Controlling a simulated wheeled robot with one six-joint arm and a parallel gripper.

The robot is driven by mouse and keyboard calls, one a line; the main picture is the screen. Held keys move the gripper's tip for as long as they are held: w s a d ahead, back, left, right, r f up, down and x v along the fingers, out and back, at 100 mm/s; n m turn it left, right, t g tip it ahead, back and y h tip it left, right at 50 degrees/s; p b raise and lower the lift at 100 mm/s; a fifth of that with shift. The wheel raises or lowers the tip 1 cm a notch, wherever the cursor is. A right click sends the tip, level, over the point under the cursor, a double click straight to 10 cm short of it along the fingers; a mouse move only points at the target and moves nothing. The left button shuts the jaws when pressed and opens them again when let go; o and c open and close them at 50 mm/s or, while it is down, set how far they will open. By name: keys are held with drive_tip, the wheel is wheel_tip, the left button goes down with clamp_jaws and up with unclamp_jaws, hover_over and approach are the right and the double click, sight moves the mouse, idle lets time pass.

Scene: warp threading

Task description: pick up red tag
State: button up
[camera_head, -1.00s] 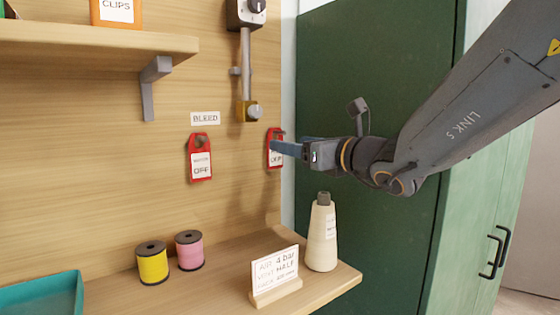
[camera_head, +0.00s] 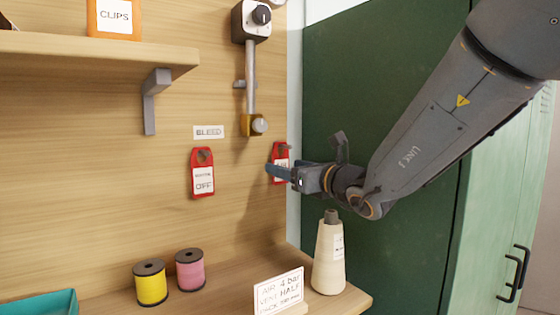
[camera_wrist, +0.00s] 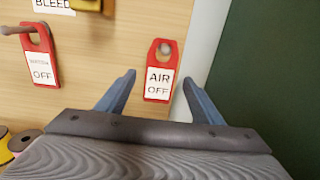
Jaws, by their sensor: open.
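Two red tags hang on pegs on the wooden board. The tag reading "AIR OFF" (camera_wrist: 158,70) hangs at the right, near the board's edge, and is partly hidden by my gripper in the head view (camera_head: 281,152). The other red tag (camera_head: 202,172), also marked "OFF", hangs to its left and shows in the wrist view (camera_wrist: 41,55). My gripper (camera_head: 270,170) is open and empty. In the wrist view its two blue fingers (camera_wrist: 157,82) stand to either side of the "AIR OFF" tag, apart from it in the picture.
A pipe with a brass-coloured end (camera_head: 252,125) comes down above the tags. A cream cone (camera_head: 328,260), a sign (camera_head: 279,291), a yellow spool (camera_head: 150,284) and a pink spool (camera_head: 190,270) stand on the lower shelf. A green cabinet (camera_head: 375,80) is at the right.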

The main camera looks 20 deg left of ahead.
drive_tip(key=shift+x, duration=0.9)
drive_tip(key=c, duration=1.1)
drive_tip(key=shift+r, duration=0.2)
